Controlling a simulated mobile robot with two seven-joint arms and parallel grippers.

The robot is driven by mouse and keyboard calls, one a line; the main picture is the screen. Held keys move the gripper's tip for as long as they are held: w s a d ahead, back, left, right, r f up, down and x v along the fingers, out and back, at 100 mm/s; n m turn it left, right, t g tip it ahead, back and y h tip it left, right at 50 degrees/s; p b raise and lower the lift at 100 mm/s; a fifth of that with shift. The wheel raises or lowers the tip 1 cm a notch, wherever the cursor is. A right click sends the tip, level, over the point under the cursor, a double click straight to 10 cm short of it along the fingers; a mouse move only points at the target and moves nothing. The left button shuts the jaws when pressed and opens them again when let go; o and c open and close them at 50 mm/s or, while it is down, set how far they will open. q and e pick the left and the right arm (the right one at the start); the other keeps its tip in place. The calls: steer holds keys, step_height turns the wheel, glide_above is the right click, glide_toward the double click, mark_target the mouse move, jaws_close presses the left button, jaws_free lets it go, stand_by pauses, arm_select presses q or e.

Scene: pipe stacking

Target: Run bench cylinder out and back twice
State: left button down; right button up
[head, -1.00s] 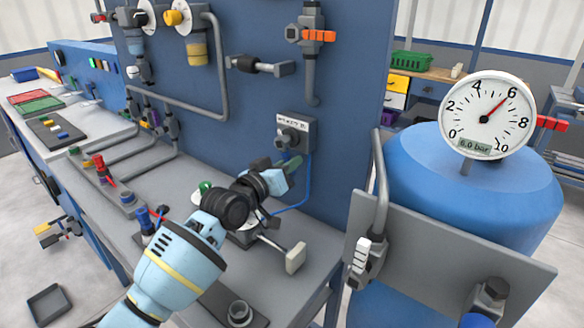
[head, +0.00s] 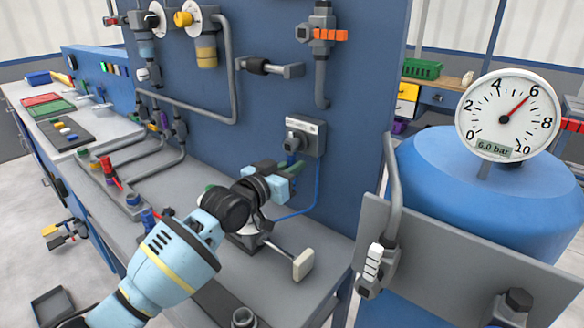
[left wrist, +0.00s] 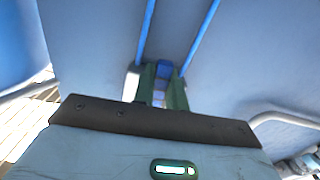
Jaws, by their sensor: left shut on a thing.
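The bench cylinder (head: 243,243) lies on the bench, mostly hidden behind my left arm. Its thin rod leads right to a beige end block (head: 303,264). My left gripper (head: 293,172) is just below the box. In the left wrist view its green fingers (left wrist: 162,92) are close together on a small blue piece (left wrist: 164,68), which looks like a hose fitting. My right gripper is not in view.
A pressure gauge (head: 508,115) reads 6.0 bar on a blue tank (head: 483,195) at the right. Grey pipes (head: 185,108) and valves cover the blue panel. Fittings and a red-handled valve (head: 108,168) stand on the bench at left.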

arm_select(q)
steer(key=c, duration=1.4)
jaws_free()
steer(key=shift+c, duration=0.2)
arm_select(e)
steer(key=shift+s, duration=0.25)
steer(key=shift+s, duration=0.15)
arm_select(q)
steer(key=shift+s, duration=0.1)
steer(key=v, duration=0.7)
steer(key=shift+s+a+p, duration=0.2)
steer(key=shift+s+p, duration=0.1)
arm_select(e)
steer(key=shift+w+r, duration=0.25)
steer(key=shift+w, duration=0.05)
